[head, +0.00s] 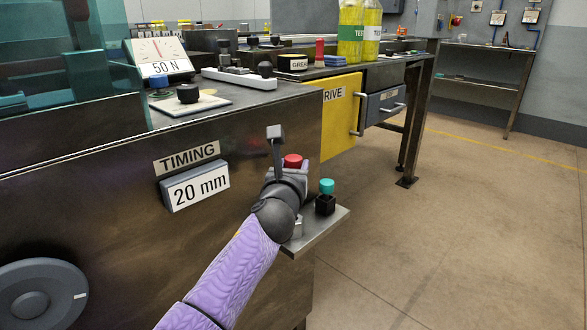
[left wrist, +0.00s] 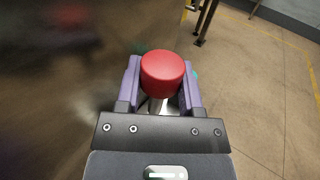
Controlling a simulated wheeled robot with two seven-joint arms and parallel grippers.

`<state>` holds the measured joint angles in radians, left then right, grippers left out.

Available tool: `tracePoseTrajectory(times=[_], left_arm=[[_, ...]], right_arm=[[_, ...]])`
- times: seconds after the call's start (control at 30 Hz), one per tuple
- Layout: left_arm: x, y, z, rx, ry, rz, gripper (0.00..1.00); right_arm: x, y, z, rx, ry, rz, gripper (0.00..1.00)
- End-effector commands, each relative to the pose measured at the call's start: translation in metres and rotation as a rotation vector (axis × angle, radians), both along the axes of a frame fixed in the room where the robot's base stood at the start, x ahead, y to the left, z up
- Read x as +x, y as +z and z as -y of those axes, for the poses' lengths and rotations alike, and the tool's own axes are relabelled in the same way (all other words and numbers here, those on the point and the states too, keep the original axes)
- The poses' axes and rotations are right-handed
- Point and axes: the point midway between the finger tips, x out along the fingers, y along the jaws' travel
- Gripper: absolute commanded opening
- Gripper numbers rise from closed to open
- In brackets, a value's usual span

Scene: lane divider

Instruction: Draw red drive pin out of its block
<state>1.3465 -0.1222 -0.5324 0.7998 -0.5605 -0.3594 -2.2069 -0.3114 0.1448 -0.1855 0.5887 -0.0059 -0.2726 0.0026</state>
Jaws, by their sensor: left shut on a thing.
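The red drive pin (head: 292,160) shows its round red head just beyond my left gripper (head: 300,168) in the head view. In the left wrist view the red head (left wrist: 162,75) sits between the two purple fingers of my left gripper (left wrist: 160,88), which is shut on it. A pale metal shank shows just below the head. The pin's block and the pin's lower end are hidden behind my gripper and wrist, so I cannot tell how deep the pin sits. My right gripper is not in view.
A teal-capped pin (head: 327,187) stands in a black block (head: 325,205) on a small metal shelf (head: 322,232), close to the right of my gripper. The machine's side with the "20 mm" sign (head: 195,187) lies left. Open floor lies right.

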Motion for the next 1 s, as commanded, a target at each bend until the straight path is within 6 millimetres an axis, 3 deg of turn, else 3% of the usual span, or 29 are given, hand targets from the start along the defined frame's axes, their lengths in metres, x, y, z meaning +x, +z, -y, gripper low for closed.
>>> tracePoseTrajectory(times=[1.0], left_arm=[[0.0,0.057,0.0,-0.001,-0.001,0.003,0.0]], right_arm=[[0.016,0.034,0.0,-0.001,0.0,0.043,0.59]])
